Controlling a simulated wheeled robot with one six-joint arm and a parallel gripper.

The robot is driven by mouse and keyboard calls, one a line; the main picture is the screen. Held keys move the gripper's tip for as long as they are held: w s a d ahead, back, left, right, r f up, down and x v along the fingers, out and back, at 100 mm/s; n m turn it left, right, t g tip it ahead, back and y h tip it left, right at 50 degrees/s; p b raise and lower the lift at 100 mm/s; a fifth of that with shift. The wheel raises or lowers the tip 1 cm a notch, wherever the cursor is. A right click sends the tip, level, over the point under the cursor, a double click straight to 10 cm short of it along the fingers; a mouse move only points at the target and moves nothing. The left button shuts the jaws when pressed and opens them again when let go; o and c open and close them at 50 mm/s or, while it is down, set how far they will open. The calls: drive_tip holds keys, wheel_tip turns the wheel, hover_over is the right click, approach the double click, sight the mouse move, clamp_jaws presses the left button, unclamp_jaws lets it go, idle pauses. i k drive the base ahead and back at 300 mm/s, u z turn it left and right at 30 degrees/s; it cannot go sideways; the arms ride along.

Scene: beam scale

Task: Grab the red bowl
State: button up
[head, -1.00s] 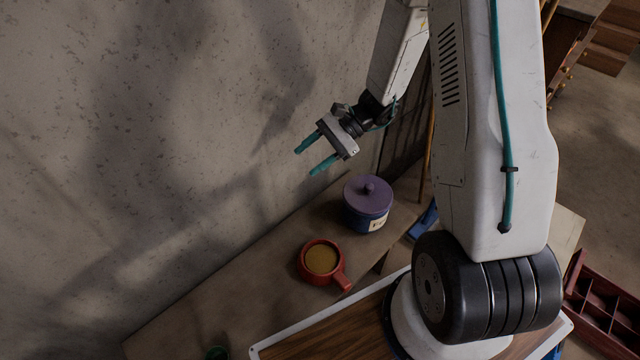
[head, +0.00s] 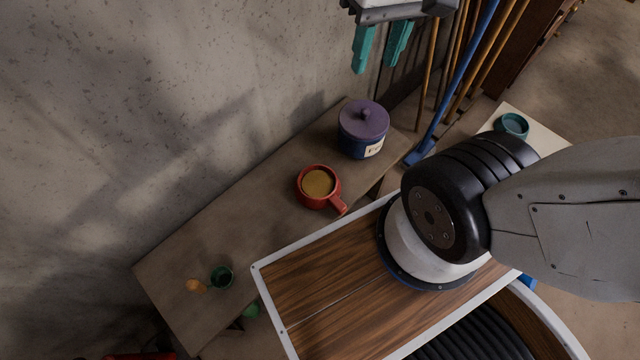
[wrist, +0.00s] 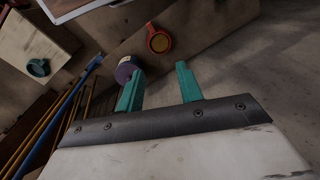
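The red bowl (head: 332,202) has a short handle pointing to the lower right and holds something yellow-brown. It stands on the wooden bench against the wall, and it also shows in the wrist view (wrist: 159,47) beyond my fingertips. My gripper (head: 381,62) has two teal fingers spread apart with nothing between them. It is at the top of the head view, apart from the bowl and above the bench. In the wrist view the gripper (wrist: 158,80) is open, with the left finger partly covering the purple-lidded jar.
The blue jar (head: 362,140) with a purple lid stands close behind the bowl. A dark green cup (head: 221,277) and a small orange thing (head: 196,286) are at the bench's near left. Long handles and a blue broom (head: 455,95) lean at the right. The bench (head: 245,225) is clear left of the bowl.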

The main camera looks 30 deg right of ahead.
sight(317, 187)
drive_tip(key=u, duration=0.1)
drive_tip(key=k, duration=1)
drive_tip(key=z, duration=0.65)
